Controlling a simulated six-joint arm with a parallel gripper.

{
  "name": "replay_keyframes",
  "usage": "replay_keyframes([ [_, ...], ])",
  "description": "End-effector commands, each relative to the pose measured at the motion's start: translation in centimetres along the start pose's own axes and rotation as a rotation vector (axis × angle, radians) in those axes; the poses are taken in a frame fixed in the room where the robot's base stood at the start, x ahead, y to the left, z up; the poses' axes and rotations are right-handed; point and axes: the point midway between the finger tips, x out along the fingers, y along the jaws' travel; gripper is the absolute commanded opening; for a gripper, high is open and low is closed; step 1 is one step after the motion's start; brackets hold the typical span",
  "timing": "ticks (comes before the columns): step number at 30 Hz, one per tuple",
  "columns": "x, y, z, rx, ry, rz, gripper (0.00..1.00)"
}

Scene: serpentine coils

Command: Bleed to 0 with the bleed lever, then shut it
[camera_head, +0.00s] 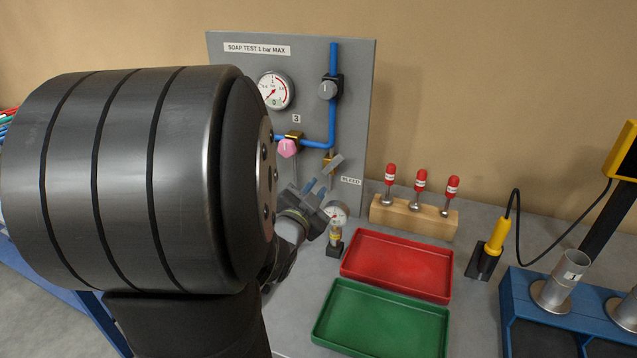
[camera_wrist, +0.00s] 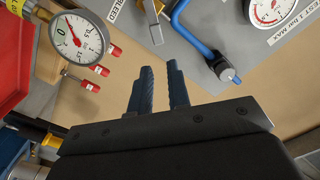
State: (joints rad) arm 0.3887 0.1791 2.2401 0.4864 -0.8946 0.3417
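The bleed lever is a grey metal tab (camera_head: 333,163) on a brass fitting low on the panel, above the BLEED label (camera_head: 351,181). In the wrist view the lever (camera_wrist: 152,22) lies just beyond my fingertips, apparently apart from them. My gripper (camera_head: 318,188) is open, with a narrow empty gap between its blue fingers (camera_wrist: 159,72). The panel gauge (camera_head: 273,90) has its red needle towards the lower left; I cannot read it exactly. It is partly cut off in the wrist view (camera_wrist: 270,8).
A small loose gauge (camera_head: 336,214) stands close to my gripper. Red-topped plugs in a wooden block (camera_head: 412,219), a red tray (camera_head: 398,265) and a green tray (camera_head: 380,320) lie right.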

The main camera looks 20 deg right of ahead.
Motion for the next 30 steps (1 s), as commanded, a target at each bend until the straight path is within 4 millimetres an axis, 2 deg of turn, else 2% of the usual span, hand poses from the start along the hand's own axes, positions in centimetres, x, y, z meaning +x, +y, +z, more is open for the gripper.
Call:
replay_keyframes([
  [1,0.4,-0.8,0.6,-0.007,-0.03,-0.017,0.06],
  [2,0.7,-1.3,1.2,-0.014,-0.058,-0.029,0.01],
  [5,1.6,-4.0,4.0,-0.06,-0.191,-0.089,0.0],
  [9,2.4,-7.9,8.8,-0.186,-0.422,-0.166,0.0],
  [12,2.5,-9.7,11.6,-0.306,-0.569,-0.194,0.0],
  [15,2.4,-10.7,13.7,-0.445,-0.693,-0.194,0.0],
  [18,2.5,-11.0,14.9,-0.597,-0.79,-0.168,0.0],
  [23,3.3,-10.9,14.7,-0.857,-0.879,-0.068,0.0],
  [26,4.1,-10.8,13.3,-1.017,-0.891,0.029,0.0],
  [30,5.5,-11.2,9.8,-1.219,-0.848,0.207,0.0],
])
